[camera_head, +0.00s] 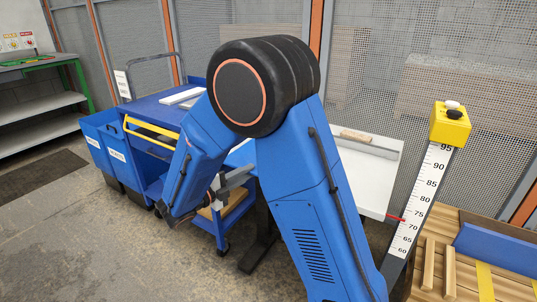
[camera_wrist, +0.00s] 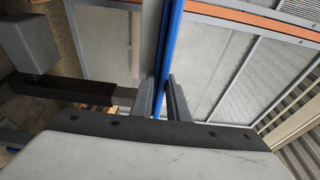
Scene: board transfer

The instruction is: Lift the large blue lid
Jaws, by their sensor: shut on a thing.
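My gripper (camera_wrist: 162,98) is shut on a thin blue edge, which I take to be the large blue lid (camera_wrist: 171,45). In the wrist view the lid shows only as a narrow strip, seen edge-on, running up from between the two fingers. How high the lid is held cannot be told.
A blue cart (camera_head: 150,107) with pale boards on top and blue bins (camera_head: 105,148) stand left. A white-topped table (camera_head: 362,177) is behind my arm. A yellow-topped height scale (camera_head: 425,190) and a wooden pallet (camera_head: 445,268) with a blue board (camera_head: 497,248) are right. Floor at front left is clear.

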